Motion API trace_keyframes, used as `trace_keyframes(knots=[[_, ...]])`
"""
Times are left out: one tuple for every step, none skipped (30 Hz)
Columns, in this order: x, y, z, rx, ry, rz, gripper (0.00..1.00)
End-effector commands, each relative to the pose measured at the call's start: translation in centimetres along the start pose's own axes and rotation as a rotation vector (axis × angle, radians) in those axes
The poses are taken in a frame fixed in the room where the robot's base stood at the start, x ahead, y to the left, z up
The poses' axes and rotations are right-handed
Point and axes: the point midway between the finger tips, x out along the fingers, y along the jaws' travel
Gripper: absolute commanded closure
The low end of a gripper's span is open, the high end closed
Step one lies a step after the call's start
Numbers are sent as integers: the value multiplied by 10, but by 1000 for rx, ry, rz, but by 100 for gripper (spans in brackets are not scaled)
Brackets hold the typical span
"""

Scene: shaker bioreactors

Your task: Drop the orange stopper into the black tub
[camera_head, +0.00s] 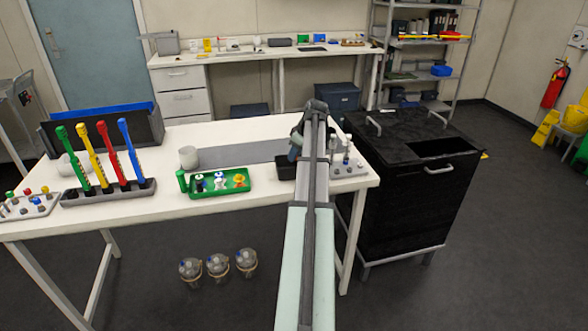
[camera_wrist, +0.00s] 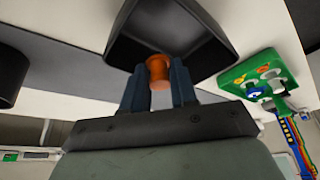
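The orange stopper (camera_wrist: 158,69) is held between the two fingers of my gripper (camera_wrist: 159,82) in the wrist view. The black tub (camera_wrist: 205,22) is open-topped and lies just beyond the fingertips there; the stopper overlaps its opening and near edge in the picture. I cannot tell the stopper's height above the tub. In the head view the black tub (camera_head: 285,168) stands on the white table, partly hidden by my arm. My gripper (camera_head: 295,150) is mostly hidden there, close to the tub, and the stopper cannot be seen.
A green tray (camera_head: 222,191) with several small coloured parts sits left of the tub. A grey rack (camera_head: 285,188) of small fittings is hidden behind my arm; its right part (camera_head: 349,171) shows. A white beaker (camera_head: 189,158) and a rack of coloured tools (camera_head: 105,193) stand farther left.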

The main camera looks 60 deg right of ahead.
Motion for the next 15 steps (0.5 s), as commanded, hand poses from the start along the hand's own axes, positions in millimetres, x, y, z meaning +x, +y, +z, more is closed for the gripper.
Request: trace_keyframes(knots=[[0, 0, 0, 0, 0, 0, 68], [0, 0, 0, 0, 0, 0, 65], [0, 0, 0, 0, 0, 0, 61], [0, 0, 0, 0, 0, 0, 58], [0, 0, 0, 0, 0, 0, 55], [0, 0, 0, 0, 0, 0, 51], [0, 0, 0, 0, 0, 0, 48], [0, 0, 0, 0, 0, 0, 46], [0, 0, 0, 0, 0, 0, 44], [0, 0, 0, 0, 0, 0, 44], [0, 0, 0, 0, 0, 0, 44], [0, 0, 0, 0, 0, 0, 44], [0, 0, 0, 0, 0, 0, 44], [0, 0, 0, 0, 0, 0, 44], [0, 0, 0, 0, 0, 0, 44]])
